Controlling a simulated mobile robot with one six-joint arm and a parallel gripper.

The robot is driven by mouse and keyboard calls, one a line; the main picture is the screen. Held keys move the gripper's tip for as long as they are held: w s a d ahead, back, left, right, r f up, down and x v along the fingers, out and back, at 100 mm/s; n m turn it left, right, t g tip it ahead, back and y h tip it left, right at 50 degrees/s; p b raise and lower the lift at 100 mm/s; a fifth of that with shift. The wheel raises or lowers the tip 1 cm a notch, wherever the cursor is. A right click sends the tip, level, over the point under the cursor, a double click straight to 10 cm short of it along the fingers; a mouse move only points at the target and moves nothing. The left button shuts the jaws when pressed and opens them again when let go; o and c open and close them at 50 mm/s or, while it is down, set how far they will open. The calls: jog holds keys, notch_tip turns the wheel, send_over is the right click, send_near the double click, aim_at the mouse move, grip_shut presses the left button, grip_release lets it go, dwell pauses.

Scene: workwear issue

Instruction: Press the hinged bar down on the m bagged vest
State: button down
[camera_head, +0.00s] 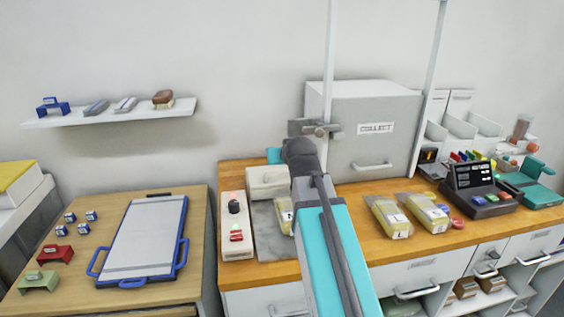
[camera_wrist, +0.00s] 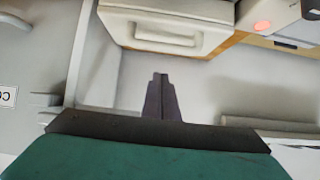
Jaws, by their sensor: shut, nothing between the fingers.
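The hinged bar appears to be the off-white piece with a raised handle (camera_head: 267,180) at the back of a grey plate (camera_head: 268,238) on the wooden counter. It also shows in the wrist view (camera_wrist: 165,32), near the top. A yellowish bagged vest (camera_head: 284,217) lies on the plate, mostly hidden behind my arm; only part of its label shows. In the wrist view my gripper (camera_wrist: 160,80) is shut and empty, its dark fingers together and apart from the bar in the picture. In the head view my arm hides its fingers.
A control box (camera_head: 236,245) with a red light stands left of the plate. A grey COLLECT cabinet (camera_head: 372,150) stands behind. Two more bagged vests (camera_head: 389,216) (camera_head: 427,213) lie right of my arm, near a dark terminal (camera_head: 477,190). A clipboard (camera_head: 145,235) lies on the left table.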

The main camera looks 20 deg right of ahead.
jog(key=s+a+f+b, duration=0.1)
jog(key=s+b, duration=0.7)
jog(key=b, duration=0.2)
jog(key=shift+s+a, duration=0.2)
jog(key=shift+s, duration=0.05)
dwell(0.5)
jog(key=shift+s, duration=0.1)
dwell(0.3)
